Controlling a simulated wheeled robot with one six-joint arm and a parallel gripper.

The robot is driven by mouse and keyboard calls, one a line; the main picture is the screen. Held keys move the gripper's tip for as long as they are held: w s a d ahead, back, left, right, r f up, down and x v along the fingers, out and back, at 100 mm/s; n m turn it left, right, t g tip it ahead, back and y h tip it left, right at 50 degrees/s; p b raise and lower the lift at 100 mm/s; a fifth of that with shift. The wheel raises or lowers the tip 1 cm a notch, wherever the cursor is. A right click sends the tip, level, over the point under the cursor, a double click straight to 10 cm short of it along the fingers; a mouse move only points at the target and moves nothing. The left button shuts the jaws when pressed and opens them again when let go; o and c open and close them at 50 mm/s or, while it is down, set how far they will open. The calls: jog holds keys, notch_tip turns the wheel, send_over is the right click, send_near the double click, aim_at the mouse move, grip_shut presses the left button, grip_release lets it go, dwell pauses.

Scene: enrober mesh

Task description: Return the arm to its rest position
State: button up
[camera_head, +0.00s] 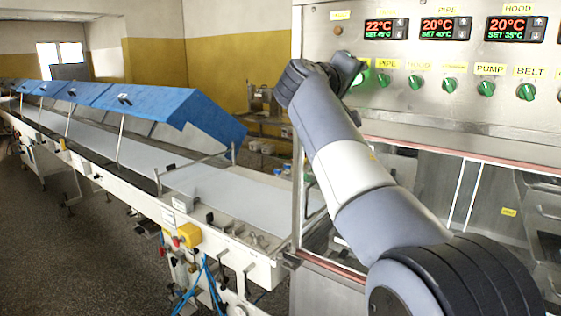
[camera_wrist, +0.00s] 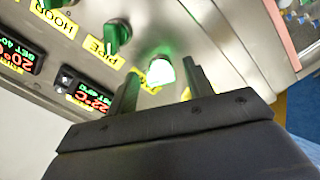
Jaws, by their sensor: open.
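My arm (camera_head: 345,170) reaches up from the lower right to the control panel (camera_head: 480,52) in the head view. My gripper (camera_wrist: 160,70) is at the panel's left end, with its two dark fingers apart in the wrist view. A glowing green-white knob (camera_wrist: 160,72) shows between the fingers. Whether the fingers touch it cannot be told. In the head view the gripper mostly hides this knob, and a green glow shows beside it. The PIPE knob (camera_wrist: 117,35) is next to it in the wrist view.
More green knobs, such as the PUMP knob (camera_head: 486,88), line the panel under red-and-green temperature displays (camera_head: 445,29). A glazed machine housing (camera_head: 480,185) lies below. A long conveyor (camera_head: 215,190) with blue covers (camera_head: 160,103) runs at left. The dark floor (camera_head: 70,235) at lower left is clear.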

dwell(0.4)
jog(key=shift+s+f, duration=0.1)
jog(key=s+a+n+p, duration=0.6)
jog(key=s+n, duration=0.2)
jog(key=n, duration=0.4)
jog(key=shift+s+a+r, duration=0.15)
jog(key=shift+s+r, duration=0.1)
jog(key=shift+s, duration=0.05)
dwell(1.7)
